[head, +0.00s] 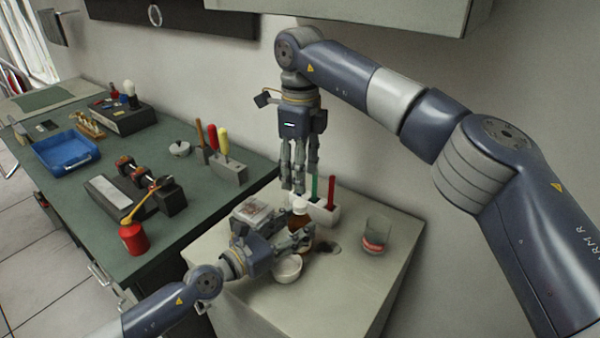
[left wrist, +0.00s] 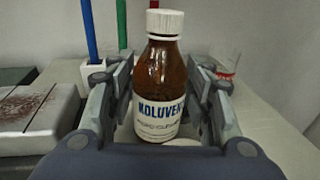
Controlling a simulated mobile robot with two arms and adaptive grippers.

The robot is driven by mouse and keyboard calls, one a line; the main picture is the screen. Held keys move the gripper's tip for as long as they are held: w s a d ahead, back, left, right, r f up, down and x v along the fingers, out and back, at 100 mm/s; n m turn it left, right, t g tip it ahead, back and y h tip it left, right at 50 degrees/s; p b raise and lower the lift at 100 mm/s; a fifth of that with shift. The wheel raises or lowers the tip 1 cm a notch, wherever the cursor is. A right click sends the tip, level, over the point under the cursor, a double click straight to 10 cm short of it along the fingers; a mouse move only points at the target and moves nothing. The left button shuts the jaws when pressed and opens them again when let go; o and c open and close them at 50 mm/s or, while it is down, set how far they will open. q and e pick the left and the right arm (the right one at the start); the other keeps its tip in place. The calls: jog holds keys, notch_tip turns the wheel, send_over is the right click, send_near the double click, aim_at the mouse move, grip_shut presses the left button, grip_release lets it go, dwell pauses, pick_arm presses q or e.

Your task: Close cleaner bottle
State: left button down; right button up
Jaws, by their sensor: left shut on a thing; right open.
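The cleaner bottle is brown with a white label, and it stands upright on the light cabinet top; it fills the middle of the left wrist view (left wrist: 160,90). A white cap (left wrist: 162,22) sits on its neck; I cannot tell how tight it is. In the head view the cap (head: 299,204) shows below my right gripper. My left gripper (head: 296,240) is shut on the bottle's body, with fingers on both sides of it. My right gripper (head: 299,188) points down just above the cap, its fingers open.
A white holder (head: 322,214) with coloured pens stands behind the bottle. A glass (head: 375,236) is to the right, a white bowl (head: 287,269) in front. A box (head: 251,213) lies left. The green workbench (head: 200,205) holds tools and a blue tray (head: 66,152).

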pick_arm(q)
jog(key=c, duration=0.7)
grip_release()
jog(key=v, duration=1.2)
jog(key=shift+a, duration=0.1)
